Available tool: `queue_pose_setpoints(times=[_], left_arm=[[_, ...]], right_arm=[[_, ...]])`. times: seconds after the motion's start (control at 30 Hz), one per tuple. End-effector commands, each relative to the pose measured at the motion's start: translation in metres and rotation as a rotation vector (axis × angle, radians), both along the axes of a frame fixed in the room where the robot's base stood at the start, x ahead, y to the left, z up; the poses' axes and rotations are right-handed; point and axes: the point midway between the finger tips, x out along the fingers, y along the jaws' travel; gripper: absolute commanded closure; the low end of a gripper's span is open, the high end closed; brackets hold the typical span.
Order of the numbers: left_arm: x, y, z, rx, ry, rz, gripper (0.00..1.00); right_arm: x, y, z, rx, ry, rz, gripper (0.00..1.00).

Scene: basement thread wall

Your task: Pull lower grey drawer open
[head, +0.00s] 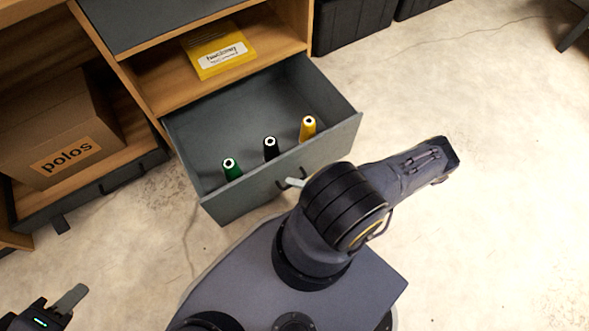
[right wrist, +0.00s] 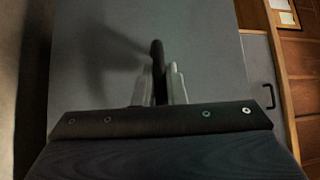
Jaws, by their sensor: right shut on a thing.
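The lower grey drawer (head: 240,199) stands pulled well out from the wooden unit. A green spool (head: 231,170), a black spool (head: 270,149) and a yellow spool (head: 308,129) stand inside it. My right gripper (head: 294,183) is at the drawer's dark handle (head: 281,185), mostly hidden behind my arm. In the right wrist view, my right gripper (right wrist: 160,88) is shut on the dark handle (right wrist: 157,57), a finger on each side. My left gripper (head: 66,303) is at the lower left, away from the drawer; I see one finger clearly.
A yellow packet (head: 217,49) lies on the shelf above the drawer. A cardboard box (head: 55,130) marked "polos" sits in the compartment at left. Black bins (head: 352,22) stand at the back. The pale floor (head: 500,190) at right is mostly clear.

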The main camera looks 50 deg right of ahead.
Motion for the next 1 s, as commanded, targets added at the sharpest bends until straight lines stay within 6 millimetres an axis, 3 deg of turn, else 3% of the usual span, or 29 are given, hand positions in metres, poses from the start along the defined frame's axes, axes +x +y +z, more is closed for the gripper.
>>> queue_pose_setpoints(times=[0.03, 0.07, 0.2, 0.57, 1.0], left_arm=[[0.0, 0.0, 0.0, 0.0, 0.0, 0.0, 0.64], [0.0, 0.0, 0.0, 0.0, 0.0, 0.0, 0.64], [0.0, 0.0, 0.0, 0.0, 0.0, 0.0, 0.64], [0.0, 0.0, 0.001, 0.0, 0.0, 0.0, 0.64], [0.0, 0.0, 0.009, 0.0, 0.0, 0.0, 0.64]], right_arm=[[0.0, -0.001, 0.0, -0.003, 0.001, 0.0, 1.0], [0.0, -0.001, 0.0, -0.003, 0.001, 0.0, 0.85], [0.0, -0.001, 0.0, -0.003, 0.001, -0.001, 0.68], [-0.005, -0.004, -0.001, -0.002, 0.002, -0.001, 0.68], [-0.06, -0.038, -0.01, -0.003, 0.002, -0.003, 0.68]])
